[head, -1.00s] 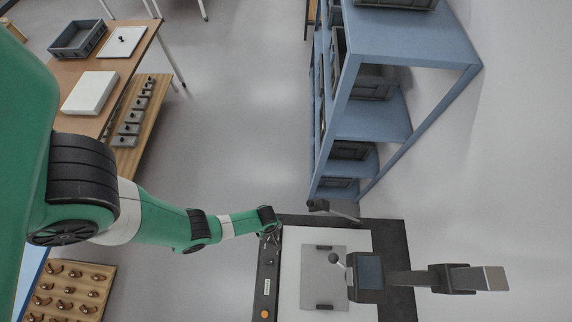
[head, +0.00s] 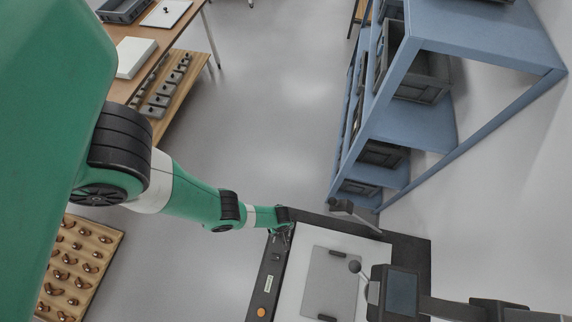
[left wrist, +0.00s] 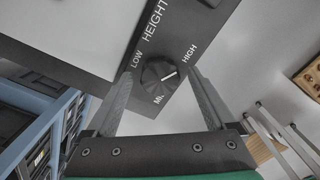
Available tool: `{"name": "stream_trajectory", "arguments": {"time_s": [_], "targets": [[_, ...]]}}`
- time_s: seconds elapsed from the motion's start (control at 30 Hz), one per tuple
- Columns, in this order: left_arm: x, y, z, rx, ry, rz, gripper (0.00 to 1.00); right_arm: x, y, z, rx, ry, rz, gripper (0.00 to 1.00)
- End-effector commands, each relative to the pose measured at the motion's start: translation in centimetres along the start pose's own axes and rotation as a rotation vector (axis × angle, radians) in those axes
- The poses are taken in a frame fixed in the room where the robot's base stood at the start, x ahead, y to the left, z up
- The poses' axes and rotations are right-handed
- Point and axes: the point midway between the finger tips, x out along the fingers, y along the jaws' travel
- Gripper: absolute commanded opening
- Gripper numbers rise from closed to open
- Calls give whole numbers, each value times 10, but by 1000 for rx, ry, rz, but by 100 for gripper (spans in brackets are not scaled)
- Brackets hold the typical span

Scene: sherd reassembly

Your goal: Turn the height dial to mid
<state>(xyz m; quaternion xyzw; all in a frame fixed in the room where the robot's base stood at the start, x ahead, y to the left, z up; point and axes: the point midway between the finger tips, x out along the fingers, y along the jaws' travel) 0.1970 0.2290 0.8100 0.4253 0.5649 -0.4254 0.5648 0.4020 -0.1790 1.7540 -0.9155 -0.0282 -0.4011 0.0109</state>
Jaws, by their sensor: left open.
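The height dial (left wrist: 157,73) is a round black knob on a dark panel, with LOW, HIGH and a partly covered MID printed around it. Its white mark lies on its right side and points roughly toward HIGH. My left gripper (left wrist: 161,76) is open, with one finger on each side of the dial; I cannot tell whether they touch it. In the head view my left gripper (head: 287,231) is over the far end of the machine's dark control strip (head: 262,287), and the dial there is hidden or too small to tell. My right gripper is not in view.
The machine has a white bed with a grey plate (head: 330,280), a ball-ended lever (head: 354,267) and a screen (head: 402,293). An orange button (head: 261,312) sits on the strip. A blue shelf (head: 480,30) stands behind it. Wooden tables and a peg board (head: 80,265) stand left.

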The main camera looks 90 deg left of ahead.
Motion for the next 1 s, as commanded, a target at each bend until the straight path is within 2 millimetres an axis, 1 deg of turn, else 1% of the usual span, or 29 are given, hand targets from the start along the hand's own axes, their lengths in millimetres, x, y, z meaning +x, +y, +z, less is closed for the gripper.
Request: {"name": "stream_trajectory", "arguments": {"time_s": [0.1,0.13,0.27,0.3,0.37,0.4,0.47,0.5,0.6,0.87,1.0], "targets": [[-1,0,0,0,0,0,88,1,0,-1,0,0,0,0],[-1,0,0,0,0,0,85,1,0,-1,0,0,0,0],[-1,0,0,0,0,0,62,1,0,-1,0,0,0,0],[-1,0,0,0,0,0,54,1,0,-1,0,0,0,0],[-1,0,0,0,0,0,44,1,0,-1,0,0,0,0],[-1,0,0,0,0,0,36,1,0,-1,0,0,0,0],[-1,0,0,0,0,0,26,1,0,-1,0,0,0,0],[-1,0,0,0,0,0,18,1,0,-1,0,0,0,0],[-1,0,0,0,0,0,3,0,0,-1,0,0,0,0],[-1,0,0,24,0,1,3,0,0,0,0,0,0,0],[0,0,0,74,0,1,3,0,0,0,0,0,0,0]]}}
